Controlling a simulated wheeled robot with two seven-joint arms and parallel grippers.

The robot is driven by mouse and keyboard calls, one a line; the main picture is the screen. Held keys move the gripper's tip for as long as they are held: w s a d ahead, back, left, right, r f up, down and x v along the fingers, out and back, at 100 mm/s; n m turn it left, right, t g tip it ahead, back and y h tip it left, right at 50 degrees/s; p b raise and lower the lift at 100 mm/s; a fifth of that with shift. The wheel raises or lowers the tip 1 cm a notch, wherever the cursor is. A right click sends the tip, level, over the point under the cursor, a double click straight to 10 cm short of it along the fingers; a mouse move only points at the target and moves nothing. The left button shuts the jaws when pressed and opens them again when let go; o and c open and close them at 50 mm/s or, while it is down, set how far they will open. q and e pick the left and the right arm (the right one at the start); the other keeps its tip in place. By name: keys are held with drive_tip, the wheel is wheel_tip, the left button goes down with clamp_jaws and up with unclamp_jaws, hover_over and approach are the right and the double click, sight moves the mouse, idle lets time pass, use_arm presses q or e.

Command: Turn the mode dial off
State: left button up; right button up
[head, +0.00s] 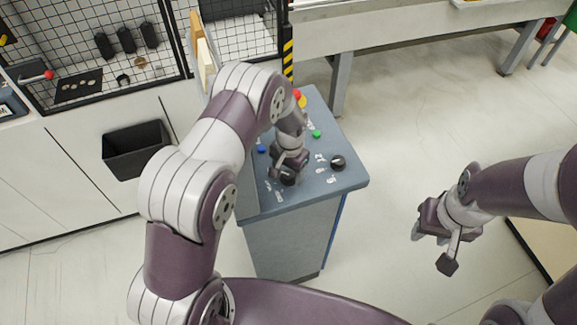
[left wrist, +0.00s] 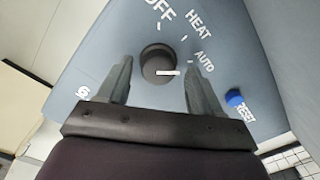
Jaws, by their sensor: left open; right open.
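The mode dial (left wrist: 153,55) is a round black knob with a white pointer line, on a blue-grey panel marked OFF, HEAT and AUTO. In the left wrist view its pointer is turned to the right, nearest the AUTO mark and away from OFF. My left gripper (left wrist: 159,68) is open, with one finger on each side of the dial; I cannot tell whether they touch it. In the head view the left gripper (head: 284,168) is over the console top and partly hides the dial (head: 288,180). My right gripper (head: 434,247) is open and empty, off to the right above the floor.
The console (head: 352,181) also carries a second black dial (head: 338,162), a green button (head: 316,133), a red button (head: 296,95) and a blue reset button (left wrist: 234,98). A mesh-fronted machine and black bin (head: 136,150) stand at the left. Floor right of the console is clear.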

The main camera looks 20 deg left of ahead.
use_arm(q)
drive_tip(key=shift+s+d, duration=0.1)
drive_tip(key=shift+s, duration=0.15)
drive_tip(key=shift+w+f, duration=0.1)
drive_tip(key=c, duration=1.1)
drive_tip(key=shift+o, duration=0.2)
drive_tip(key=n+b, duration=0.2)
drive_tip(key=n, duration=0.1)
drive_tip(key=shift+f, duration=0.15)
drive_tip(key=n+b, duration=0.3)
drive_tip(key=n, duration=0.2)
drive_tip(key=shift+n, duration=0.3)
drive_tip(key=n+b, duration=0.1)
drive_tip(key=n, duration=0.3)
drive_tip(key=shift+n+b, duration=0.3)
drive_tip(key=shift+b, duration=0.05)
drive_tip(key=n+b, duration=0.1)
drive_tip(key=n, duration=0.3)
drive_tip(key=shift+n, duration=0.3)
drive_tip(key=shift+r, duration=0.2)
